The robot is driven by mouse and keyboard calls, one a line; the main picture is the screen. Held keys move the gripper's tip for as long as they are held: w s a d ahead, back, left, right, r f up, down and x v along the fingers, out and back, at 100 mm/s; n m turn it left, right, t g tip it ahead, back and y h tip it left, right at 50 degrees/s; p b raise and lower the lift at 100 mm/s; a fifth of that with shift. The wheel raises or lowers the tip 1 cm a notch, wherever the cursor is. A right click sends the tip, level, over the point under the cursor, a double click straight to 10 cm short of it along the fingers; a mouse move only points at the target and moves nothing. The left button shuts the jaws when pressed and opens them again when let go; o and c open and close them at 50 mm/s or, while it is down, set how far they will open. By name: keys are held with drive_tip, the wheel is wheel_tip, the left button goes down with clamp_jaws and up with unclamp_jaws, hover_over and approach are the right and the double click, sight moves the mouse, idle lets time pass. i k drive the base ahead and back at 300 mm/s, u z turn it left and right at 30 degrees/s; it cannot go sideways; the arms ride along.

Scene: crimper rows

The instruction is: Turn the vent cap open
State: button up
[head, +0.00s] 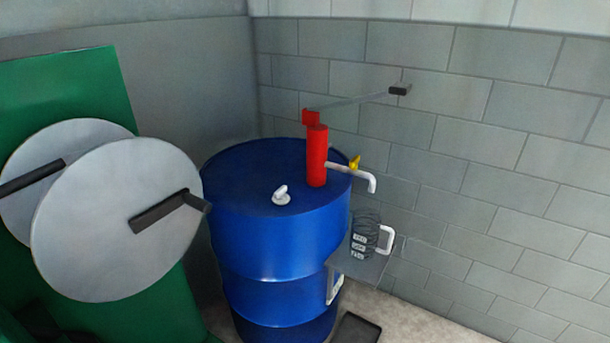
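A small white vent cap (282,195) with a short raised handle sits on the top of a blue drum (270,245), near the front middle of the lid. The handle points up and slightly right. I cannot tell from this view whether the cap is open or shut. My gripper is not in view.
A red pump (317,157) stands on the drum lid, with a long lever (355,101), a yellow valve handle (355,162) and a spout. A small shelf (360,266) holds a wire-handled jug at right. A green machine with grey discs (118,220) blocks the left.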

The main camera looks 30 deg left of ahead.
sight(281, 192)
drive_tip(key=u, duration=0.15)
drive_tip(key=i, duration=0.6)
drive_tip(key=u, duration=0.95)
drive_tip(key=i, duration=0.6)
drive_tip(key=u, duration=0.65)
